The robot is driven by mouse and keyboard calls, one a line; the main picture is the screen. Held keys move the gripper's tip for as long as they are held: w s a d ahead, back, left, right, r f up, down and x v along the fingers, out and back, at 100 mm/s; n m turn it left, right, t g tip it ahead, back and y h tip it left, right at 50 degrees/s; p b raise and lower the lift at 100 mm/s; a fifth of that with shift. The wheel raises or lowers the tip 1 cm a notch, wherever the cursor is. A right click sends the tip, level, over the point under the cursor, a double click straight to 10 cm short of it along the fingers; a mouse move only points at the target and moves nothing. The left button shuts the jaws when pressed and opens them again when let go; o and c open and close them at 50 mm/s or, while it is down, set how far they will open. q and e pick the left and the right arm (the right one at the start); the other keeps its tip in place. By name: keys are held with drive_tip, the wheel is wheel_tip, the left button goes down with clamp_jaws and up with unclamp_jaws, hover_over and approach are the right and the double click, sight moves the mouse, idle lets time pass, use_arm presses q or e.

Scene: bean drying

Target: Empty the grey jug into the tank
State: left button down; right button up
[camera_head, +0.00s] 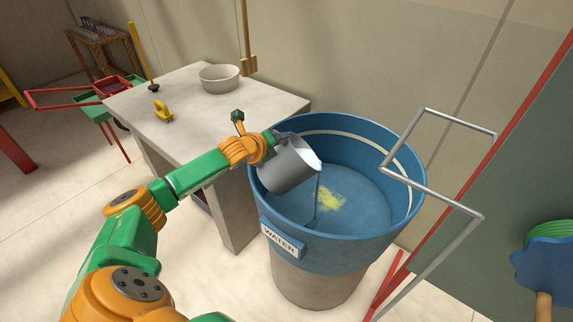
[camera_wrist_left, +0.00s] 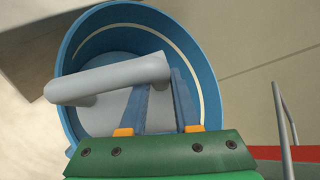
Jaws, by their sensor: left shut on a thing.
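The grey jug (camera_head: 284,172) is tilted over the blue tank (camera_head: 345,255), its mouth turned to the right. A thin dark stream falls from its lip into the tank, which is labelled WATER. My left gripper (camera_head: 274,139) is shut on the jug at the tank's left rim. In the left wrist view, a grey bar, which looks like the jug's handle (camera_wrist_left: 110,79), lies across my left gripper's fingers (camera_wrist_left: 160,100), with the tank (camera_wrist_left: 185,35) behind. The jug's inside is mostly hidden. My right gripper is not in view.
A yellow-green patch (camera_head: 328,200) shows inside the tank. A bent metal rail (camera_head: 435,198) stands at the tank's right side.

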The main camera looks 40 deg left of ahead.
use_arm(q)
drive_tip(key=shift+w+d+r+m+g+p, duration=0.15)
drive_tip(key=shift+w+d+r+p, duration=0.15)
drive_tip(key=shift+r+p, duration=0.45)
drive_tip(key=shift+w+d+r+m+g+p, duration=0.2)
drive_tip(key=shift+w+r+p, duration=0.15)
drive_tip(key=shift+p, duration=0.7)
drive_tip(key=shift+w+d+r+g+y+p, duration=0.4)
drive_tip(key=shift+w+d+g+p, duration=0.1)
drive_tip(key=shift+p, duration=0.2)
drive_tip(key=shift+f+m, duration=0.1)
drive_tip(key=shift+m, duration=0.15)
drive_tip(key=w+d+r, duration=0.1)
drive_tip(key=w+d+m+g+y, duration=0.1)
drive_tip(key=shift+w+d+r+g, duration=0.15)
drive_tip(key=shift+w+r+g, duration=0.15)
drive_tip(key=shift+r, duration=0.1)
